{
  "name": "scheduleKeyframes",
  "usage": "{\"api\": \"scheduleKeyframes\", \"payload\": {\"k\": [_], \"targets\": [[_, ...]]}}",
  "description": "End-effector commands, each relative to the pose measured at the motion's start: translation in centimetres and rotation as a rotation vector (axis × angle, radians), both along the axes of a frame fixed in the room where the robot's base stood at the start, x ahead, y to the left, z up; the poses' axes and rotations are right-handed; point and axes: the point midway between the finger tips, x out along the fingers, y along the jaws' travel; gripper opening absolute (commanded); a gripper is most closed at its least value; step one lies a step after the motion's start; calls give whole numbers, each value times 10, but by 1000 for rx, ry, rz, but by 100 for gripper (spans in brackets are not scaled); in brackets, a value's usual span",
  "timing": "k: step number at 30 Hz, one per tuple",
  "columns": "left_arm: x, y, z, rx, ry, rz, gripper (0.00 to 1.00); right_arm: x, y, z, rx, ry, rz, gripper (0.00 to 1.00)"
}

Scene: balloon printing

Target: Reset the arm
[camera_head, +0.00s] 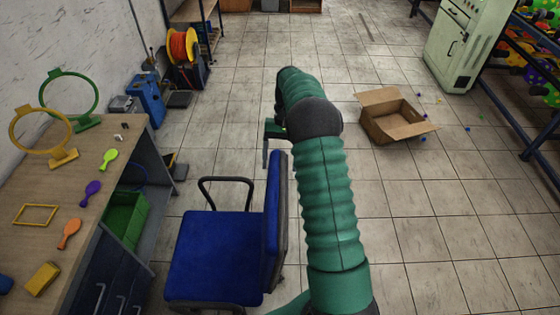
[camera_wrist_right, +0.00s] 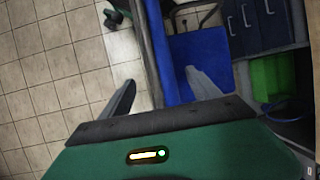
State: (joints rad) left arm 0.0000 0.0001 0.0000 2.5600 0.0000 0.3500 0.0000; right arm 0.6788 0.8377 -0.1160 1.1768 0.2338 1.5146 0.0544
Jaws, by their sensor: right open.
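My right arm reaches forward over the middle of the room in the head view, with green ribbed sleeves and a dark elbow. My left gripper is in neither view.
A wooden table (camera_head: 75,195) at left holds green, purple and orange balloons, ring stands and a yellow frame. A green bin (camera_head: 126,218) sits under it. An open cardboard box (camera_head: 392,120) lies on the floor at right. A pale cabinet (camera_head: 467,45) stands behind. The right floor is mostly clear.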

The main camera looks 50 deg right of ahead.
Motion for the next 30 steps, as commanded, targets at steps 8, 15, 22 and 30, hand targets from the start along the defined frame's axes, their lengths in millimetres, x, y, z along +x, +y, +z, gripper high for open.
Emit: {"api": "scheduleKeyframes", "payload": {"k": [8,15,22,30], "targets": [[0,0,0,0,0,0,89,3,7,0,-11,-8,15,72],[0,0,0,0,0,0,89,15,122,0,-182,-154,293,72],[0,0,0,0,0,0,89,-39,247,-14,-338,-409,685,72],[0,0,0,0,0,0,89,-75,283,-24,-374,-538,847,72]]}}
